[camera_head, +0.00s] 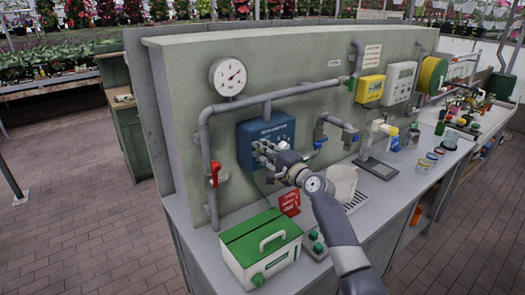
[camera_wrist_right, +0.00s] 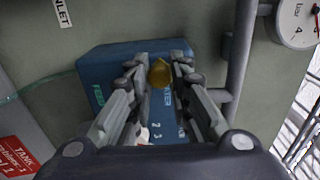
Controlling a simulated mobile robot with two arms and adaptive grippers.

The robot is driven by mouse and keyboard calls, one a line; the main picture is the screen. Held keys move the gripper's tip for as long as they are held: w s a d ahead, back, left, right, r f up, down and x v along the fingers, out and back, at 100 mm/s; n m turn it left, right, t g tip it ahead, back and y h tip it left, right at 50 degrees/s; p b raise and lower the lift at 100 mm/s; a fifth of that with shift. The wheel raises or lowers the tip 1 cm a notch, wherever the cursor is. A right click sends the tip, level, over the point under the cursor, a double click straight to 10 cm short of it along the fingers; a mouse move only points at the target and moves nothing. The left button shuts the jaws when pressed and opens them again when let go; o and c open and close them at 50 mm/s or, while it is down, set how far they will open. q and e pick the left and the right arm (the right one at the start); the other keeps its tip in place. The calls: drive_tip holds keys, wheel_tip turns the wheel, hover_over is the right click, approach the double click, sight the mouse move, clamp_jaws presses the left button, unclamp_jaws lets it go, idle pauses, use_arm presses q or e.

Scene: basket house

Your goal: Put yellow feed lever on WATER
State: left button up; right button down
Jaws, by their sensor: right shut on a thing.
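The yellow feed lever (camera_wrist_right: 159,72) shows in the right wrist view as a rounded yellow knob on the blue box (camera_wrist_right: 100,65). My right gripper (camera_wrist_right: 160,75) is shut on the lever, with one finger on each side of it. Green lettering starting FEED is left of the fingers, and part of a white word ending in TER is just right of the lever's lower end. In the head view the blue box (camera_head: 247,142) is on the panel, and my right gripper (camera_head: 265,155) hides its lower front and the lever. Which mark the lever points to is unclear. My left gripper is out of view.
A grey pipe with a red-handled valve (camera_head: 214,173) runs left of the box, below a gauge (camera_head: 228,76). A green-lidded box (camera_head: 262,245), red card (camera_head: 290,203) and white bucket (camera_head: 343,180) stand on the bench near my right arm.

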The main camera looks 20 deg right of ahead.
drive_tip(key=shift+r, duration=0.15)
drive_tip(key=c, duration=1.4)
unclamp_jaws()
drive_tip(key=shift+c, duration=0.2)
drive_tip(key=shift+s, duration=0.1)
drive_tip(key=v, duration=1.1)
drive_tip(key=shift+s, duration=0.4)
drive_tip(key=shift+d, duration=0.15)
